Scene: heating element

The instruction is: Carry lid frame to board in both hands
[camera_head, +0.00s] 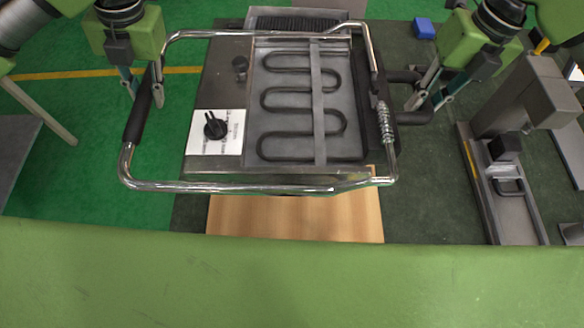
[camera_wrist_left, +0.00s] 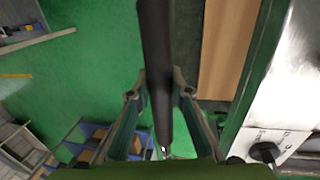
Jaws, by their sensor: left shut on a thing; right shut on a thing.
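The lid frame (camera_head: 240,187) is a chrome tube loop with a spring and dark grips. It spans the space between my grippers and surrounds the heating unit in the head view. My left gripper (camera_head: 143,90) is shut on its left dark grip; the left wrist view shows this grip (camera_wrist_left: 155,50) between the fingers (camera_wrist_left: 160,97). My right gripper (camera_head: 426,103) is shut at the dark right handle (camera_head: 412,118); the exact contact is hard to see. The wooden board (camera_head: 295,220) lies below the frame's front bar, partly hidden. It also shows in the left wrist view (camera_wrist_left: 228,45).
Inside the loop is a grey heating unit (camera_head: 285,155) with a coiled element and a white knob panel (camera_head: 216,146); I cannot tell whether it is joined to the frame. A grey machine (camera_head: 525,100) stands at right. A green surface (camera_head: 290,280) crosses the front.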

